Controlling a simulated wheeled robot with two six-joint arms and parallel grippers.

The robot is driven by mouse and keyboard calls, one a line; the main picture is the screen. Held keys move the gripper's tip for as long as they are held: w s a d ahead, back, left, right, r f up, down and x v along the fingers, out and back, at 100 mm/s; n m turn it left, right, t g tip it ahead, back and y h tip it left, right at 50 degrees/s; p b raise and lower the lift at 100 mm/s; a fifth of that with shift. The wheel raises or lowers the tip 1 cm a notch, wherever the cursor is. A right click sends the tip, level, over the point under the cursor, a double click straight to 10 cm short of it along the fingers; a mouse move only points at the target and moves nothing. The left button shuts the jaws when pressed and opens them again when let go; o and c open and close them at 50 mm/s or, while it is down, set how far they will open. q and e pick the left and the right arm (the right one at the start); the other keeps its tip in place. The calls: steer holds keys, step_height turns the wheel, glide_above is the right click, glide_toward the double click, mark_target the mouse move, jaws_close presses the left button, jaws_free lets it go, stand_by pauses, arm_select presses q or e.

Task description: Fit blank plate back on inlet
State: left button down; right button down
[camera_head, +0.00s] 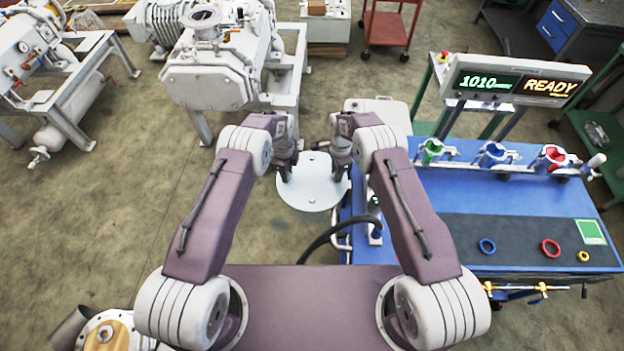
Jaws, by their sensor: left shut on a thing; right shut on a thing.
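The blank plate (312,197) is a round white disc in the middle of the view, in front of my body. My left gripper (286,174) is shut on it at the upper left, and my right gripper (338,173) is shut on it at the upper right. The plate seems to hang level above the floor, apart from the pump. The white vacuum pump (210,80) stands beyond, to the upper left. A round flanged opening (205,17) on its top looks like the inlet and is uncovered. The fingertips are small and partly hidden.
A blue workbench (440,192) close on the right carries coloured clamps and rings (550,248). Its display (520,84) reads 1010 and READY. A black hose (325,236) curves beside the bench. Open floor (120,200) lies to the left. A red cart (385,30) stands behind.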

arm_select(q)
steer(key=shift+r, duration=0.2)
arm_select(e)
steer(key=shift+w+r, duration=0.1)
steer(key=shift+r, duration=0.05)
